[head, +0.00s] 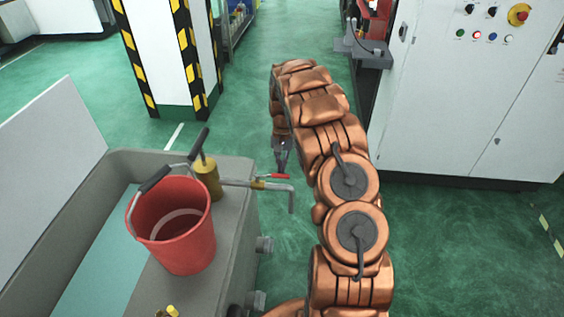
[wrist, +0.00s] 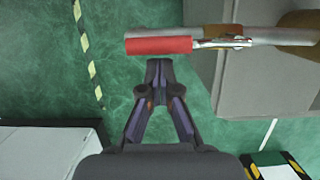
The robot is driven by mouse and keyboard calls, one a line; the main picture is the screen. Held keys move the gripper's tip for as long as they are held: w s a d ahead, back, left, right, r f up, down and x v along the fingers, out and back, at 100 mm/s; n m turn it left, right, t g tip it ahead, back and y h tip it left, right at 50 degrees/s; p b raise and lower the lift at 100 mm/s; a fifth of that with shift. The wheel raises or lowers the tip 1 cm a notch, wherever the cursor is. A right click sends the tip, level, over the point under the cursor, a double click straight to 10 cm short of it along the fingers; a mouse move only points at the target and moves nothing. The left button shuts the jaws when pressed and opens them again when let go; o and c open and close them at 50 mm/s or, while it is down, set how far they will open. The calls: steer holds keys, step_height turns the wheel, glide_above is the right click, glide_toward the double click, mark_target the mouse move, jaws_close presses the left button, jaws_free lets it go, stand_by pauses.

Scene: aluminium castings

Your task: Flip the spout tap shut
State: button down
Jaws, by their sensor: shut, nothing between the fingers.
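The spout tap has a red lever (head: 274,177) that lies roughly along the grey spout pipe (head: 291,199). The pipe comes from a brass pump body (head: 207,179) and bends down at its end. In the wrist view the red lever (wrist: 158,45) lies along the pipe (wrist: 265,35), its metal shank running right toward the brass part (wrist: 301,22). My gripper (head: 283,168) is shut and empty beside the lever. In the wrist view its fingertips (wrist: 159,64) point at the red sleeve from just below it in the picture; I cannot tell whether they touch.
A red bucket (head: 182,225) stands on the grey tank (head: 233,222) by the pump. A striped pillar (head: 168,60) stands behind, and a white machine cabinet (head: 477,110) is at right. Green floor is clear below the spout.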

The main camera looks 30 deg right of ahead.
steer(key=shift+s+a, duration=0.15)
steer(key=shift+s, duration=0.1)
stand_by(0.4)
